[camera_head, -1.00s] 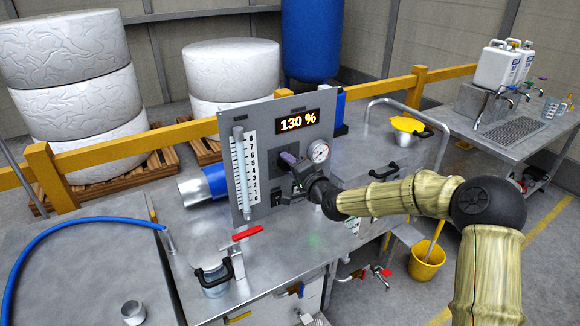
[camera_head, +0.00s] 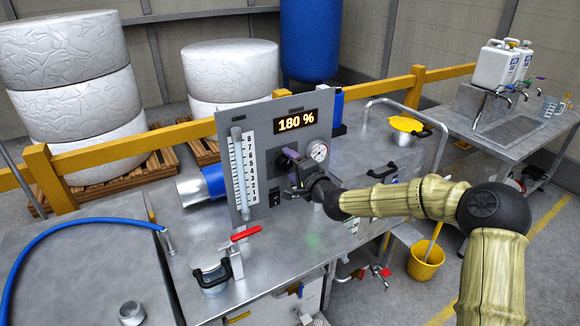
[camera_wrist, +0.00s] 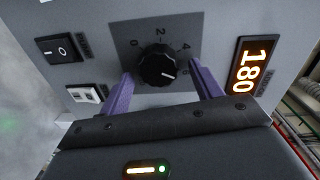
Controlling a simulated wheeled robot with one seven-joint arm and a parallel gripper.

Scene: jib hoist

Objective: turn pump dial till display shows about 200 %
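The pump display (camera_head: 297,121) on the grey panel (camera_head: 233,205) reads 180 %. It also shows sideways in the wrist view (camera_wrist: 254,68). The black pump dial (camera_wrist: 157,66) has a white pointer mark and a printed scale around it.
A round gauge (camera_head: 319,151) sits close to my gripper, right of the dial. A level scale (camera_head: 243,172) stands on the panel's left. A rocker switch (camera_wrist: 60,49) is beside the dial. A red-handled valve (camera_head: 239,236) and black-handled pot (camera_head: 211,276) are on the bench below.

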